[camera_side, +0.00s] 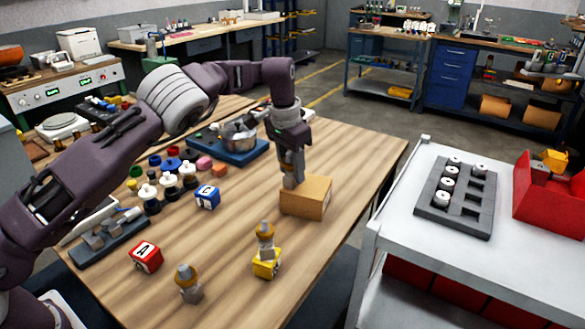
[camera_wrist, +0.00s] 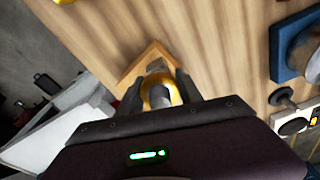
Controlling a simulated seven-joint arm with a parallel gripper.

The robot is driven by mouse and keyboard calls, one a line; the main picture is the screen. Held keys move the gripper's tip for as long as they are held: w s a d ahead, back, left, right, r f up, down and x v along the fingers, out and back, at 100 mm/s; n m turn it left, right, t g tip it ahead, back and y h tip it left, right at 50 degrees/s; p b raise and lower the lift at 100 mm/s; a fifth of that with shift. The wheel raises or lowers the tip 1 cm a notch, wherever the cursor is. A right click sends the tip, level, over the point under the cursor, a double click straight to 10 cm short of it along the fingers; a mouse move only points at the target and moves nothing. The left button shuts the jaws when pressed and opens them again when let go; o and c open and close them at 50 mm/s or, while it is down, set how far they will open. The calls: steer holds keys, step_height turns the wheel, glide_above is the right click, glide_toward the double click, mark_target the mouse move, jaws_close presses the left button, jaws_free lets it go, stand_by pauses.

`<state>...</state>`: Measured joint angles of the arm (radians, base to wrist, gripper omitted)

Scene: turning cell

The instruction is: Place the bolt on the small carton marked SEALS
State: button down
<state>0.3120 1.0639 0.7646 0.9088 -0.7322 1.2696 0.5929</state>
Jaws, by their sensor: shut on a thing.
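My gripper (camera_side: 292,160) is over the small brown carton (camera_side: 306,198) on the wooden table and points down. It is shut on a grey and gold piece, which I take to be the bolt (camera_wrist: 156,90); in the side view the fingers mostly hide it. Its lower end is at the carton's top, toward the left edge; I cannot tell whether it touches. In the wrist view the carton (camera_wrist: 134,70) shows as a corner behind the fingers. I cannot read any marking on it.
Similar grey and gold pieces stand in front, one on the table (camera_side: 189,284), one on a yellow block (camera_side: 267,263). A blue lettered block (camera_side: 207,197) and a red one (camera_side: 145,256) are left. A blue tray (camera_side: 240,150) with a metal pot is behind. A white cart (camera_side: 400,220) is right.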

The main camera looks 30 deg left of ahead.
steer(key=c, duration=0.8)
jaws_free()
steer(key=shift+f, duration=0.1)
